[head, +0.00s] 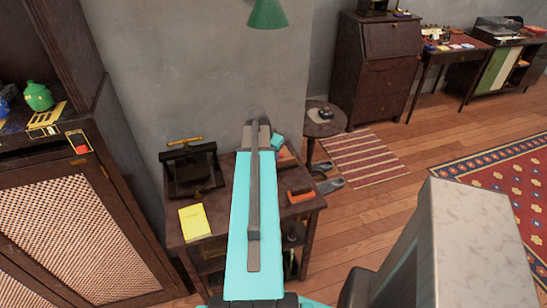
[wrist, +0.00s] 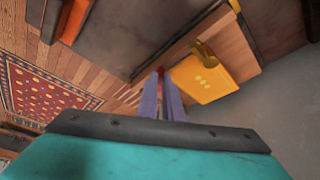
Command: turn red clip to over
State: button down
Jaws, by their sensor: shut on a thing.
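In the wrist view, the two fingers of my gripper (wrist: 161,80) are close together. A small red piece, which looks like the red clip (wrist: 161,70), shows at their tips, and they are shut on it. Most of it is hidden by the fingers, so which way up it is cannot be told. In the head view, my arm hides the gripper and the clip.
In the head view, a small dark table carries a yellow pad (head: 195,221), a black press-like device (head: 191,168) and an orange-red object (head: 300,196). A tall cabinet (head: 75,230) stands at left. A round side table (head: 325,120) stands behind. Open floor lies at right.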

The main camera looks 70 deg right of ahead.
jog(key=n, duration=0.2)
jog(key=n+t, duration=0.1)
jog(key=n, duration=0.1)
jog(key=n+t+b, duration=0.1)
jog(key=shift+s+n, duration=0.3)
jog(key=shift+n, duration=0.1)
jog(key=shift+s+n+t+y+b, duration=0.1)
jog(key=shift+n+t+y+b, duration=0.3)
jog(key=shift+n, duration=0.8)
jog(key=shift+s+n+t+b, duration=0.15)
jog(key=shift+n+t, duration=0.45)
jog(key=shift+n, duration=0.6)
jog(key=c, duration=1.9)
grip_release()
jog(key=shift+r, duration=0.1)
jog(key=shift+b+v, duration=1.05)
jog(key=shift+v, duration=5.75)
jog(key=shift+s, duration=0.1)
